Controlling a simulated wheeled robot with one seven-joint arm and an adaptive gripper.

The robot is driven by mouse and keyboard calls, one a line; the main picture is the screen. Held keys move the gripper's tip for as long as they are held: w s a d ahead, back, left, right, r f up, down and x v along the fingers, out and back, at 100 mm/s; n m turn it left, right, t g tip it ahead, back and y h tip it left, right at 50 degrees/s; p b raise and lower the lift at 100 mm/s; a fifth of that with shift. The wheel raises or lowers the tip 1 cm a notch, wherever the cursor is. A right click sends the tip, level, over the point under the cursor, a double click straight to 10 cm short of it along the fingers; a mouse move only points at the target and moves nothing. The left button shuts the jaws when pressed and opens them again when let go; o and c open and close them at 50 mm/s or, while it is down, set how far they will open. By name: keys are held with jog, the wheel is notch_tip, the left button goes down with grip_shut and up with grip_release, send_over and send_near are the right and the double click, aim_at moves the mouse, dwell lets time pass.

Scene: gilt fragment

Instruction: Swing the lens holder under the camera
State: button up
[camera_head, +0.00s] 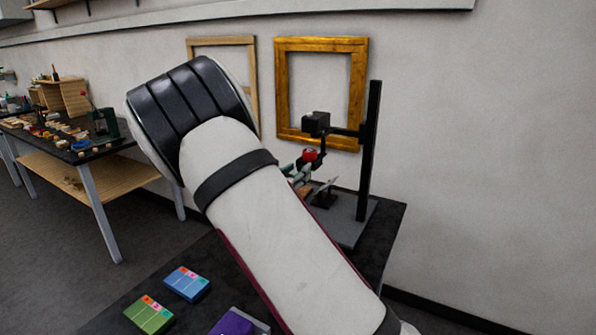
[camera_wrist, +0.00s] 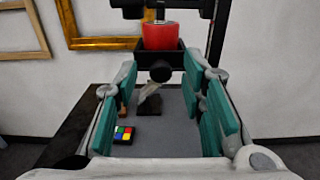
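The black camera (camera_head: 316,122) sits on a side arm of an upright black post (camera_head: 370,150). The lens holder (camera_wrist: 172,60) is a black tray carrying a red round lens housing (camera_wrist: 160,36), with a dark round knob (camera_wrist: 160,72) facing me. In the head view the red housing (camera_head: 309,154) shows below the camera; exact alignment cannot be told. My gripper (camera_wrist: 163,78) is open, its teal pads apart on either side of the knob in the picture. Contact is not visible. In the head view my arm hides most of the gripper.
Below, the grey stand base (camera_wrist: 176,135) carries a coloured chart (camera_wrist: 124,134) and a small black support (camera_wrist: 150,106) with a pale piece. Blue (camera_head: 187,283) and green (camera_head: 149,314) boxes lie on the dark table. A gold frame (camera_head: 292,45) hangs behind.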

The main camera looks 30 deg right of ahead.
jog(key=shift+w+d, duration=0.25)
jog(key=shift+d, duration=0.2)
grip_shut()
jog(key=shift+a, duration=0.1)
